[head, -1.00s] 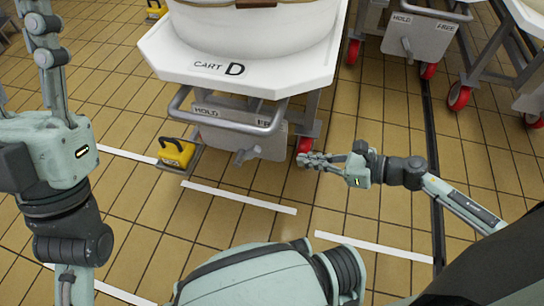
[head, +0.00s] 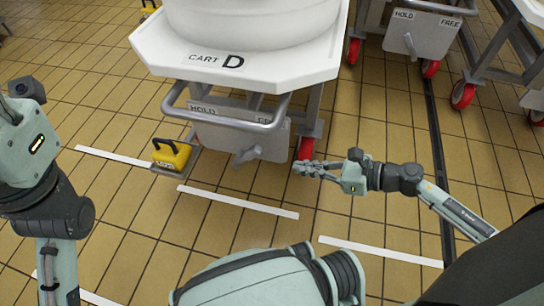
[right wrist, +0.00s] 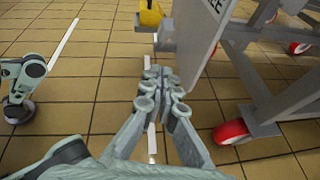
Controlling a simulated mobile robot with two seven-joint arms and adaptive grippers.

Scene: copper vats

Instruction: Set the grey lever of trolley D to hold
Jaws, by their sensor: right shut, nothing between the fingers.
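Trolley D (head: 150,42) stands ahead, its white top marked "CART D". Below its grey bar is a grey plate (head: 212,137) lettered HOLD at left and FREE at right. The grey lever (head: 246,156) sticks out low on this plate, its handle slanting to the lower left. My right gripper (head: 298,168) is shut and empty, right of the lever and apart from it, near a red wheel. In the right wrist view its fingertips (right wrist: 165,77) are together beside the plate's edge; the lever is not clear there. My left arm shows at the left edge; its fingers are out of frame.
A yellow block with a black handle (head: 171,155) sits at the trolley's lower left. A red wheel (head: 306,147) is just beyond my right gripper. Another trolley with a similar plate (head: 420,35) stands at the back right. The tiled floor in front is clear, with white lines.

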